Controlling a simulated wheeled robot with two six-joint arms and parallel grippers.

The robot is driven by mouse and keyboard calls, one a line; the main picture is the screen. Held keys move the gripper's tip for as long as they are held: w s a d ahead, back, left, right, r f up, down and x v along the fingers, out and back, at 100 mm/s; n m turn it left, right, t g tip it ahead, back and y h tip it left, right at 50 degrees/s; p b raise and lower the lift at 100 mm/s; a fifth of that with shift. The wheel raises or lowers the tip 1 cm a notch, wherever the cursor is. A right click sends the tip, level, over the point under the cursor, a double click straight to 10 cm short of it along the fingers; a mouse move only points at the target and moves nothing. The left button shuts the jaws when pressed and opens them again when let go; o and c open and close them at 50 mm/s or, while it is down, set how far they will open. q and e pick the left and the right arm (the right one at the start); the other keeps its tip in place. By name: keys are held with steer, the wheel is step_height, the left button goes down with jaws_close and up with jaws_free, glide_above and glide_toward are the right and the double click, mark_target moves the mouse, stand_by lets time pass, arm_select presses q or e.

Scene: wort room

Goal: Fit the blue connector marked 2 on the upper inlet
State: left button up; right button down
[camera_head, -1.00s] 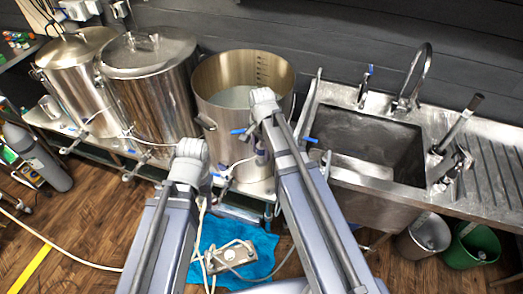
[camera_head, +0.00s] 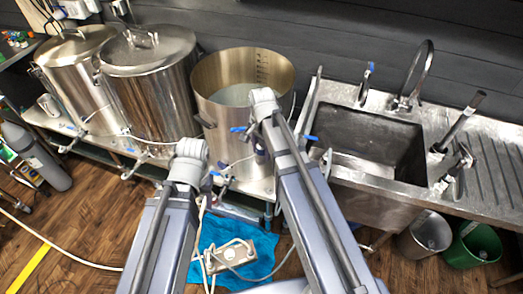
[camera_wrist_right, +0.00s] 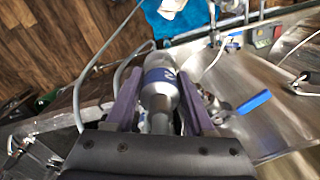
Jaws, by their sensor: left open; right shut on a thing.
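The blue connector marked 2 (camera_wrist_right: 161,80) is a silver cylinder with a blue band and a white 2, seen in the right wrist view. My right gripper (camera_wrist_right: 157,92) is shut on it, with a purple finger on each side. In the head view my right wrist (camera_head: 264,103) is over the front of the open kettle (camera_head: 215,105). My left gripper (camera_head: 190,158) is left of it, in front of the kettles; its jaws are open but mostly hidden by the arm. I cannot make out which fitting is the upper inlet.
A blue-handled valve (camera_wrist_right: 254,102) is close right of the connector in the wrist view. Two lidded kettles (camera_head: 150,85) stand left of the open one. A sink (camera_head: 365,145) is at the right. A pump (camera_head: 232,254) lies on a blue cloth (camera_head: 262,265), with pale hoses around it.

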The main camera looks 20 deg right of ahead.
steer(key=shift+f+b, duration=0.6)
steer(key=shift+f, duration=0.1)
steer(key=shift+c, duration=0.9)
jaws_free()
steer(key=shift+r, duration=0.1)
step_height(320, 180, up, 8)
steer(key=p, duration=0.8)
steer(key=shift+f, duration=0.25)
steer(key=s+a+f+n+h+b, duration=0.1)
steer(key=s+a+f+n+b, duration=0.9)
steer(key=s+n, duration=0.4)
steer(key=shift+s+a+f+n+b, duration=0.15)
steer(key=shift+a+f+n+b, duration=0.1)
steer(key=shift+n+b, duration=0.3)
